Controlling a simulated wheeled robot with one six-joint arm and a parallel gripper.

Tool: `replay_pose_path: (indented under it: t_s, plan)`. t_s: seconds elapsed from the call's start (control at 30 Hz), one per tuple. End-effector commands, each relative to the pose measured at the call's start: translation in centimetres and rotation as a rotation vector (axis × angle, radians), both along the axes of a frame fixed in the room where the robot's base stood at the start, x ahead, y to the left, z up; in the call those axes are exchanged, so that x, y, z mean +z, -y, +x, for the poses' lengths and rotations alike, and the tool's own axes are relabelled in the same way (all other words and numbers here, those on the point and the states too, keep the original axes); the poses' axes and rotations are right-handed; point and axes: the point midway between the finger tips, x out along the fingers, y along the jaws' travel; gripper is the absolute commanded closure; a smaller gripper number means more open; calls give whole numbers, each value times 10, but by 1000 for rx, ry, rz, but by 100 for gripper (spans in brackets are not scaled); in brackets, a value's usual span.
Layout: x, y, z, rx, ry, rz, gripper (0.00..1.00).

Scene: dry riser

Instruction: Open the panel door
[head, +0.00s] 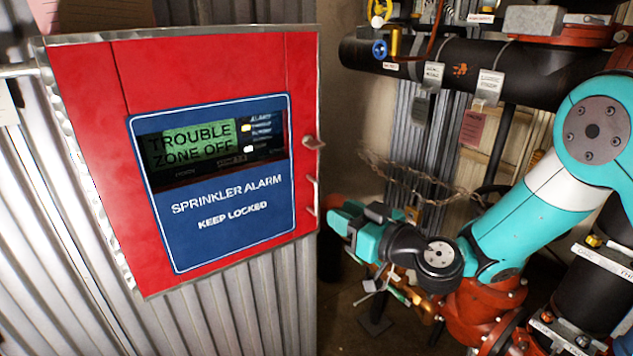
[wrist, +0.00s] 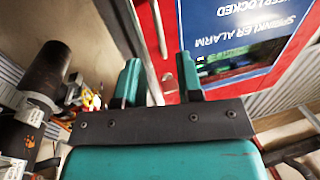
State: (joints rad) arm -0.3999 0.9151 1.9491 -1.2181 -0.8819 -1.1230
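The red panel door (head: 90,120) fills the left of the head view, with a blue "SPRINKLER ALARM KEEP LOCKED" plate (head: 230,215) and a small display window (head: 215,143). It looks closed. A metal handle (head: 313,143) and smaller metal pieces (head: 313,180) stick out at its right edge. My gripper (head: 338,218) is to the right of the door's lower right corner. In the wrist view its two teal fingers (wrist: 158,78) are apart with nothing held between them. The red door (wrist: 205,20) and a metal bar (wrist: 160,30) at its edge show beyond the fingertips.
Dark pipes (head: 460,65) with valves and tags run across the upper right. A chain (head: 420,180) hangs behind my arm. Red pipe fittings (head: 485,305) stand below it. Corrugated metal wall (head: 60,270) lies under and behind the panel. Some floor is clear right of the panel.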

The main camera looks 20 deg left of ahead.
Motion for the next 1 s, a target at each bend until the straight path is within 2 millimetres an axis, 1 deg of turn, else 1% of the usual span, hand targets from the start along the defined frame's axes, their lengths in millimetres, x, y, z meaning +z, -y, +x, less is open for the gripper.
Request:
replay_pose_path:
  t_s: [0.03, 0.2, 0.3, 0.5, 0.8, 0.87, 0.9, 0.93, 0.97, 1.0]
  plan:
    - [8, -11, 5, 4, 3, 1, 66]
    - [5, -40, 22, 3, 2, 0, 66]
    - [3, -52, 29, 3, 1, 0, 66]
    - [1, -64, 37, 1, -1, 1, 66]
    - [0, -66, 39, 0, -1, 1, 66]
    - [0, -65, 39, 0, 0, 0, 80]
    - [0, -65, 39, 0, 0, 0, 89]
    - [0, -65, 39, 0, 0, 0, 96]
    - [0, -65, 39, 0, -1, 1, 100]
    - [0, -65, 39, 0, -1, 1, 100]
